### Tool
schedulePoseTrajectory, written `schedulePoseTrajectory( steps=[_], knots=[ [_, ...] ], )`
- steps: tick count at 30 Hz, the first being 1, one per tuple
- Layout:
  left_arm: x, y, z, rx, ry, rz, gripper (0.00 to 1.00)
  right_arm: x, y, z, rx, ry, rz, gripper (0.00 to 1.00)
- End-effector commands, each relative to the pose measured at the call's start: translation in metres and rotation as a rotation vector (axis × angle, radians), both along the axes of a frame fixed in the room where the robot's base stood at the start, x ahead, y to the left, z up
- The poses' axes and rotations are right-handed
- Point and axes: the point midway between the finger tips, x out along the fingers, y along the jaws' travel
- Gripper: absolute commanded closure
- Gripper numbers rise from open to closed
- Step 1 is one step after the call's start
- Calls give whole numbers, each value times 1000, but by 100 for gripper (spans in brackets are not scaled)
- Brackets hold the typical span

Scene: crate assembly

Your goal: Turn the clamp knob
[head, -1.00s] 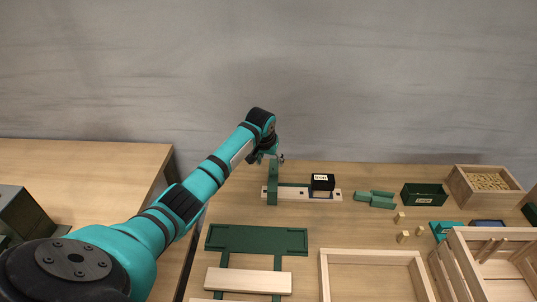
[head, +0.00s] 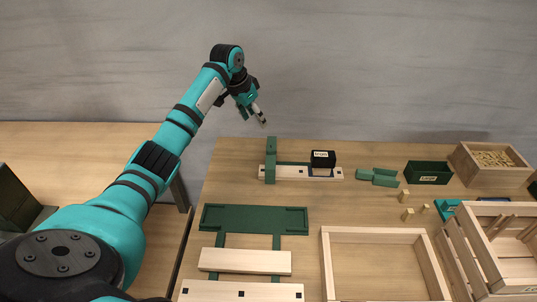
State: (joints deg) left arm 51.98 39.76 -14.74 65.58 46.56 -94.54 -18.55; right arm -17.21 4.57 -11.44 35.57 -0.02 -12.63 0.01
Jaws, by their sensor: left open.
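The clamp fixture stands at the back of the table, with a green upright (head: 270,160) at its left end and a pale wooden strip (head: 297,173) running through it. A black labelled block (head: 323,159) sits toward the right end of the strip. I cannot make out a separate clamp knob at this size. My left gripper (head: 262,118) is open and empty, in the air above and slightly left of the upright, apart from it, with its fingers pointing down and right. My right gripper is not in view.
A green jig (head: 255,218) with wooden slats lies in front. A wooden frame (head: 325,260) and slatted crate (head: 462,260) stand front right. Green pieces (head: 378,177), small wooden blocks (head: 404,196), a green bin (head: 428,172) and a wooden box (head: 468,170) lie right of the clamp.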

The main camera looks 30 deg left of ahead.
Motion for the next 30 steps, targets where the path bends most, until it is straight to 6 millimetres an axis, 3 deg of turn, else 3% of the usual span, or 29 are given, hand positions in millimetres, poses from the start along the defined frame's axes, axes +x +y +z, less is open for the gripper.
schedulePoseTrajectory(
  steps=[1,3,7,10,30],
  knots=[
    [-2,6,-2,-4,-11,-65,43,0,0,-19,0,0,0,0],
    [-6,9,7,-9,-23,-146,43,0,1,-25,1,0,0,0],
    [-7,9,11,-15,-30,-213,43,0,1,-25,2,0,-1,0],
    [-3,7,2,-16,-29,-215,43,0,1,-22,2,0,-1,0],
    [43,-17,-125,-14,-28,-211,43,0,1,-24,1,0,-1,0]
  ],
)
